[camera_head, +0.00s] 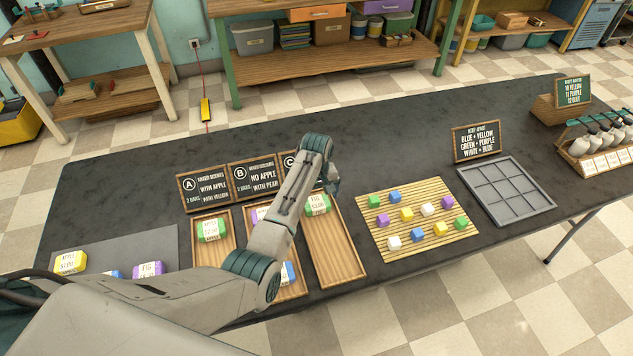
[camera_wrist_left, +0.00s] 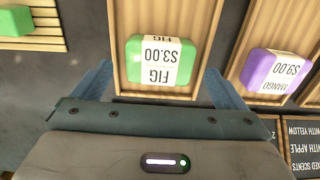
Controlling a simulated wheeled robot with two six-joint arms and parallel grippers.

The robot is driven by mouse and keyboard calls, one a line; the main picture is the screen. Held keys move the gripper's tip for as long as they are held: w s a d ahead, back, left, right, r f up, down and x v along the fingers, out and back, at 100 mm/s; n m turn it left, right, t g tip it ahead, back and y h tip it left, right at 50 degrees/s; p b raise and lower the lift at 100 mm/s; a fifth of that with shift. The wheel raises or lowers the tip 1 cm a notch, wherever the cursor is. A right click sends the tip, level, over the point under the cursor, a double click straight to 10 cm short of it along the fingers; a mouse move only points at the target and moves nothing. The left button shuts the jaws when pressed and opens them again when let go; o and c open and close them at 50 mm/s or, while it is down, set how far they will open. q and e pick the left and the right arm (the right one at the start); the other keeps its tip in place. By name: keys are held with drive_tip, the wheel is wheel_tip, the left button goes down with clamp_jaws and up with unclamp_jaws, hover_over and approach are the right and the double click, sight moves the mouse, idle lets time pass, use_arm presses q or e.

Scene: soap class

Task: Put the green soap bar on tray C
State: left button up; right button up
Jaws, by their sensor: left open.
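A green soap bar (camera_head: 318,204) lies at the sign end of tray C (camera_head: 338,256), the right-most wooden tray. In the left wrist view the green soap bar (camera_wrist_left: 150,62) has a white label reading FIG $3.00 and rests on the bare wood of tray C (camera_wrist_left: 168,14). My left gripper (camera_head: 331,184) is over that end of the tray. In the left wrist view its open fingers (camera_wrist_left: 158,76) stand on either side of the bar, with gaps. Another green bar (camera_head: 211,230) lies in tray A (camera_head: 214,256). My right gripper is out of view.
Tray B, partly behind my left arm, holds a purple bar (camera_wrist_left: 276,70) and a blue bar (camera_head: 289,273). Signs A (camera_head: 205,188) and B (camera_head: 253,178) stand behind the trays; sign C is partly hidden. A slatted mat (camera_head: 382,238) with cubes and a grey grid tray (camera_head: 508,190) are to the right.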

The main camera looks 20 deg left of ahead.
sight(316, 202)
use_arm(q)
wheel_tip(316, 202, up, 10)
drive_tip(key=b, duration=0.1)
drive_tip(key=shift+f, duration=0.1)
